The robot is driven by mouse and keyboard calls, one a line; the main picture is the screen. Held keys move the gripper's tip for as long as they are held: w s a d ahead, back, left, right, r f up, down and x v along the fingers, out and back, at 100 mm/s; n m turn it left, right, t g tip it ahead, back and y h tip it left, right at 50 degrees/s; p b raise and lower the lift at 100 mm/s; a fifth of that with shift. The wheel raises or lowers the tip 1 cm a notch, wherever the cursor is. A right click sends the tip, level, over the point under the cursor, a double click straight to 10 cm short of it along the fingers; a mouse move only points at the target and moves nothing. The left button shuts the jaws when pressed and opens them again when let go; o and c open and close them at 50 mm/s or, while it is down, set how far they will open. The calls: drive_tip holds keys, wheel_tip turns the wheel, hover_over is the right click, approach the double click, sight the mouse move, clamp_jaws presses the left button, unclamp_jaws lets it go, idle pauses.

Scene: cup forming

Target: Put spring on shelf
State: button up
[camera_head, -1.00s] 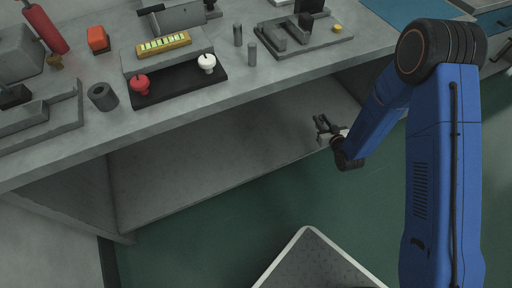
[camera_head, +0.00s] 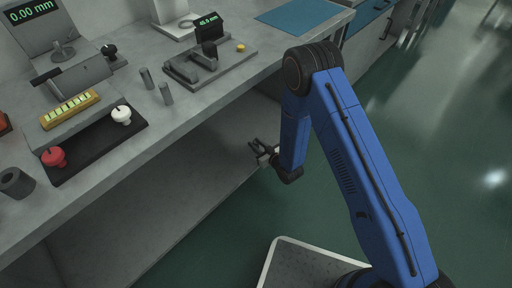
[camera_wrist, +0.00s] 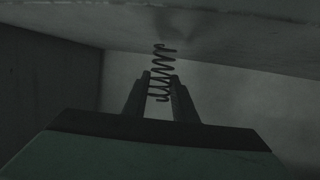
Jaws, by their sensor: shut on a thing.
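In the wrist view, a dark coil spring (camera_wrist: 163,62) stands between the two fingers of my gripper (camera_wrist: 161,88). The fingers are shut on its lower coils, and its upper end sticks out beyond the fingertips. In the head view, my gripper (camera_head: 260,152) is below the worktop at the open front of the lower shelf (camera_head: 165,195). The spring is too small to make out there. In the wrist view, a pale surface (camera_wrist: 240,30) lies above and beyond the spring; I cannot tell whether they touch.
The worktop (camera_head: 190,108) overhangs the shelf space. On it are a black tray (camera_head: 95,145) with a red knob and a white knob, two grey pins, a yellow vial rack (camera_head: 70,110) and a gauge fixture (camera_head: 210,65). The visible part of the shelf is bare.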

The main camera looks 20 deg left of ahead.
drive_tip(key=shift+f, duration=1.1)
drive_tip(key=o, duration=1)
drive_tip(key=shift+f, duration=0.1)
drive_tip(key=shift+s+d+r, duration=0.15)
drive_tip(key=shift+d+r, duration=0.05)
drive_tip(key=shift+d, duration=0.05)
drive_tip(key=v, duration=1.1)
drive_tip(key=shift+s+d+r, duration=0.1)
drive_tip(key=shift+s+r, duration=0.05)
